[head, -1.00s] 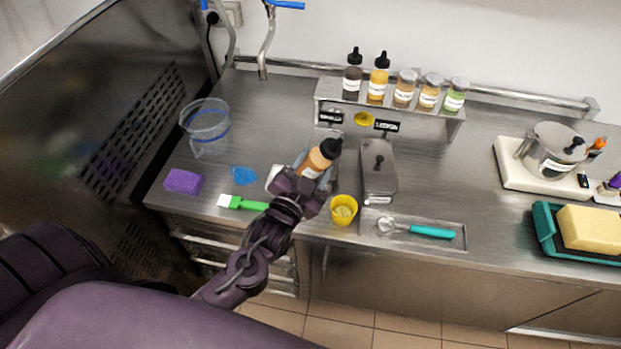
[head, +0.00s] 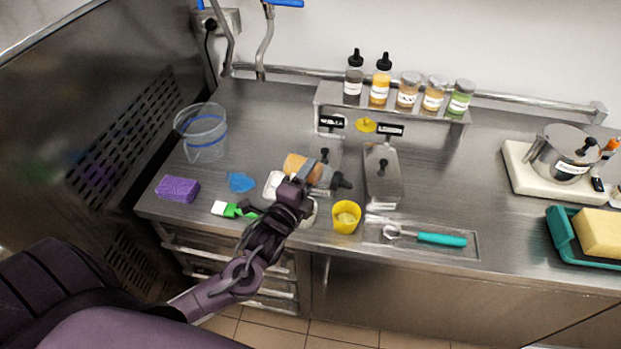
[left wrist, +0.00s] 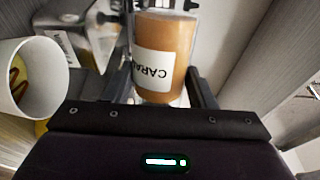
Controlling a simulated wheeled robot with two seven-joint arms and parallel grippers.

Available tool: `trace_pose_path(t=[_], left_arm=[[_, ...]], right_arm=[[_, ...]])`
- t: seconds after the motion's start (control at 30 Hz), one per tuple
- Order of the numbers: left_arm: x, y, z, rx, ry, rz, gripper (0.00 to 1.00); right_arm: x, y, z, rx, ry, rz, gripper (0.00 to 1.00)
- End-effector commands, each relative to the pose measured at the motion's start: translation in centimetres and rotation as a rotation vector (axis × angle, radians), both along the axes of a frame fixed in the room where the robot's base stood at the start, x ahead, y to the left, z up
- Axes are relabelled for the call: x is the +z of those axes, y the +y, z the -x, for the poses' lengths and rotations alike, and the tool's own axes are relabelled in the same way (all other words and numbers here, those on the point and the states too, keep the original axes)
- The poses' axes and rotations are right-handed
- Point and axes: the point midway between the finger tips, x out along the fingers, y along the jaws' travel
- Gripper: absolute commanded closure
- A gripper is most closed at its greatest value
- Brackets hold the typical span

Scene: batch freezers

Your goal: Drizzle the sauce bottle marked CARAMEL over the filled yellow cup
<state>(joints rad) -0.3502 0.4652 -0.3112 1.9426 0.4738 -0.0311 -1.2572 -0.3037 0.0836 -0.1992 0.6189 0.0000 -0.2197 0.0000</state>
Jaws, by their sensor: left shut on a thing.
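My left gripper (head: 312,178) is shut on the caramel bottle (head: 301,167), an amber bottle with a black nozzle. The bottle is tipped onto its side above the counter, its nozzle pointing right and slightly down, up and left of the yellow cup. In the left wrist view the bottle (left wrist: 163,55) sits between the fingers, its label reading "CARA", the rest hidden. The yellow cup (head: 347,218) stands upright on the counter with pale filling inside. No sauce stream shows. My right gripper is out of view.
A lidded steel box (head: 383,178) stands behind the cup. A tray (head: 468,255) with a teal-handled scoop is at right. A shelf (head: 400,118) holds several bottles. The left wrist view shows a white-looking cup (left wrist: 15,75) with brown streaks inside.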

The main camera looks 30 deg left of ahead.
Motion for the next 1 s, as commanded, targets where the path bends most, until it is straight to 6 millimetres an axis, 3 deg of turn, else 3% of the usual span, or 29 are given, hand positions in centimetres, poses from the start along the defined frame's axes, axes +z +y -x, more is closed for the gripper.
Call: trace_pose_path(t=[0.03, 0.17, 0.27, 0.6, 1.0], left_arm=[[-0.8, 0.1, 0.0, -0.001, -0.002, -0.058, 0.73], [-1.7, 0.1, 0.0, -0.001, 0.0, -0.202, 0.73], [-0.1, -0.1, -0.1, 0.001, 0.001, -0.285, 0.73], [1.9, -1.3, -0.1, 0.001, 0.011, -0.552, 0.73], [2.6, -2.0, -0.1, 0.0, 0.015, -0.699, 0.73]], right_arm=[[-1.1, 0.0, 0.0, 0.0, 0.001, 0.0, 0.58], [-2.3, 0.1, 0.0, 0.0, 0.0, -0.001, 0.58], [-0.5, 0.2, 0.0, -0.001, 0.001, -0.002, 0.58], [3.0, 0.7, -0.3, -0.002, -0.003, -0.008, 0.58], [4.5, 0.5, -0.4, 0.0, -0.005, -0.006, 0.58]])
